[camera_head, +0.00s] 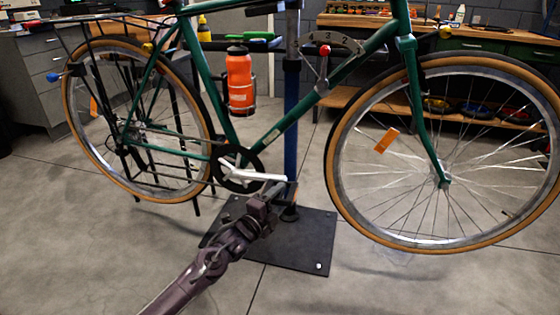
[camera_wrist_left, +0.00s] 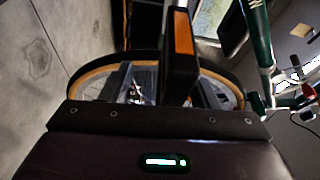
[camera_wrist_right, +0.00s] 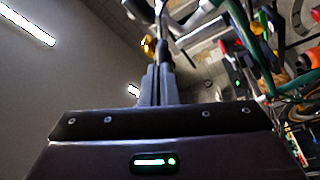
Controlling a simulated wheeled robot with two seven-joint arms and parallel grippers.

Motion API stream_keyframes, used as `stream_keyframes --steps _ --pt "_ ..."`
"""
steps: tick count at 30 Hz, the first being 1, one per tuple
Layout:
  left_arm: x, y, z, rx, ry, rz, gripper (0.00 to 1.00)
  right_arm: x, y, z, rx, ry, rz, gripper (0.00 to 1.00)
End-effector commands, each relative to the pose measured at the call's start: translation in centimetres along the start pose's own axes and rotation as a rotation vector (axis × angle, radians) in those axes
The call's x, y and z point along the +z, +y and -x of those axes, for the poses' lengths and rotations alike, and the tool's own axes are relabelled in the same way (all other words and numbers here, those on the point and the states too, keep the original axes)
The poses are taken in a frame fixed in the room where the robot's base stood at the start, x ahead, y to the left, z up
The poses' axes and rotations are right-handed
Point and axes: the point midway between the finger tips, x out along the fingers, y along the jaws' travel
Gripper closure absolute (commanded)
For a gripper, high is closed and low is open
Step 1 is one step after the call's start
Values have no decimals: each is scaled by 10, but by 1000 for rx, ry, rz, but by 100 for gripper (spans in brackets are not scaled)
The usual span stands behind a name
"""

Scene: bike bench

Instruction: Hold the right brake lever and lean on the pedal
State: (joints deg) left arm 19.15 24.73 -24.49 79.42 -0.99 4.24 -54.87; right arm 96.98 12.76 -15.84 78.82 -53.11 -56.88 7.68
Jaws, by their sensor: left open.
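The green bicycle (camera_head: 283,122) is held above the floor on a blue repair stand (camera_head: 291,100). Its silver crank arm (camera_head: 250,173) points right. My left gripper (camera_head: 272,192) is at the end of this crank, largely covering the pedal there. In the left wrist view the black pedal (camera_wrist_left: 180,72) with its orange reflector (camera_wrist_left: 183,32) stands between the spread, open fingers; contact is unclear. My right gripper is out of the head view. In the right wrist view its fingers (camera_wrist_right: 157,85) are close together around a thin dark lever (camera_wrist_right: 162,48), apparently the right brake lever.
The stand's dark base plate (camera_head: 300,245) lies under the left arm. The front wheel (camera_head: 445,150) and rear wheel (camera_head: 135,120) flank the crank. An orange bottle (camera_head: 239,80) sits on the frame. A workbench (camera_head: 470,45) stands behind. Floor in front is clear.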

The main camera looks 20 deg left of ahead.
Motion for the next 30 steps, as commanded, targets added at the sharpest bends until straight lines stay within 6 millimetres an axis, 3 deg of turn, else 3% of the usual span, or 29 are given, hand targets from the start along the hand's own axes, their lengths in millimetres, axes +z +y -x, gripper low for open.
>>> stream_keyframes --steps 16,30 --pt "0 -2 0 -4 -1 -1 45 51 -1 16 -2 -1 2 100" --pt "0 -2 0 -4 -1 0 45 54 -1 21 -3 0 5 100"
